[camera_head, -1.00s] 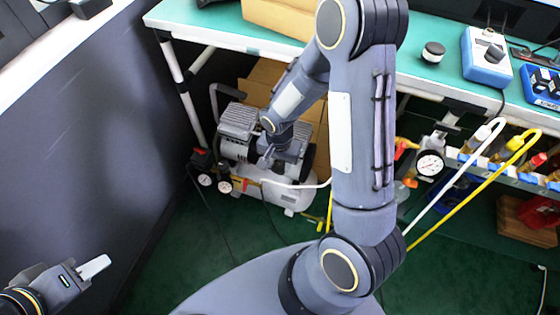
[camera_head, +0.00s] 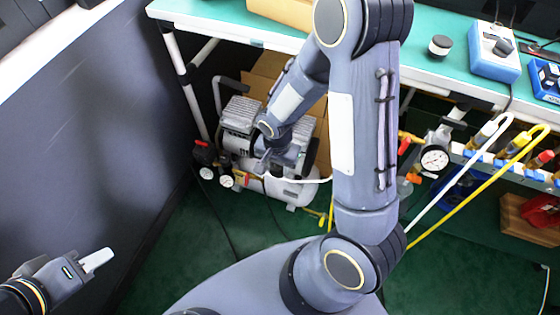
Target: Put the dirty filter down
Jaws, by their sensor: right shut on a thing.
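My right arm rises across the middle of the view and bends down to the left. Its gripper (camera_head: 263,158) is small and partly hidden in front of the air compressor (camera_head: 240,118). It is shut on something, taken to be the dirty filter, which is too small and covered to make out. I cannot tell whether it touches the compressor. My left gripper (camera_head: 98,261) is at the lower left over the dark floor, away from everything. Its fingers overlap in this view, so their opening does not show.
A green-topped workbench (camera_head: 210,12) runs along the back. A blue box with a knob (camera_head: 492,52) and a small dark cylinder (camera_head: 439,46) stand on it. A pressure gauge (camera_head: 434,158) and white and yellow hoses (camera_head: 470,185) are at the right. Green floor (camera_head: 190,245) is open at centre left.

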